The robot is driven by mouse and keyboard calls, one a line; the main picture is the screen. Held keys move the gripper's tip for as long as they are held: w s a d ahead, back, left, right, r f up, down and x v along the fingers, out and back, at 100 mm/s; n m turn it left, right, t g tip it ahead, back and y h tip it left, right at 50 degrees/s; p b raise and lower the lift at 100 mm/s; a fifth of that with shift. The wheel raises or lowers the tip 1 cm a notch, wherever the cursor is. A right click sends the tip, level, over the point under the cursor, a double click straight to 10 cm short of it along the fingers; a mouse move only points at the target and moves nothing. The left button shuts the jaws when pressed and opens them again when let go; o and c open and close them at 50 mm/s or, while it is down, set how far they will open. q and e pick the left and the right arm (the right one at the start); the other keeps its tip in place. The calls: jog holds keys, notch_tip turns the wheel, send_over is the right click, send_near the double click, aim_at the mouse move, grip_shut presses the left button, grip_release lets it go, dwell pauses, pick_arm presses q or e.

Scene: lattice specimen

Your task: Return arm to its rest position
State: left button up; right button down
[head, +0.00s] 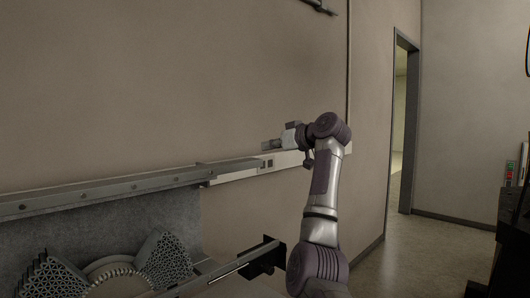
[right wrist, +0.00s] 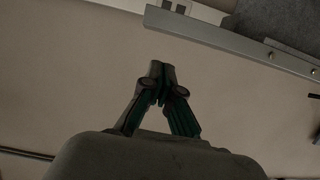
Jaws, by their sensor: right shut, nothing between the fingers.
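My right arm rises in the right half of the head view, bent at the top so that its right gripper (head: 272,145) points left. The gripper is in the air in front of the wall, by the grey wall rail. In the right wrist view the fingers of my right gripper (right wrist: 162,72) meet at the tips, shut with nothing between them. A lattice specimen (head: 165,262) stands at the lower left of the head view, well below and left of the gripper. My left gripper does not show in either view.
A grey metal rail (head: 120,186) runs along the wall and also shows in the right wrist view (right wrist: 232,42). A white strip with sockets (head: 240,172) is behind the gripper. A doorway (head: 398,130) opens at right. Dark equipment (head: 510,235) stands at the right edge.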

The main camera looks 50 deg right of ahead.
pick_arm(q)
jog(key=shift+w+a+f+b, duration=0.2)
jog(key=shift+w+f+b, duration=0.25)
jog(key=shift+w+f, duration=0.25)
pick_arm(e)
jog(key=v, duration=0.5)
jog(key=shift+s+a+r, duration=0.15)
jog(key=shift+s+a, duration=0.05)
jog(key=shift+s, duration=0.05)
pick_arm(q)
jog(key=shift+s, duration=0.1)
pick_arm(e)
jog(key=shift+w, duration=0.1)
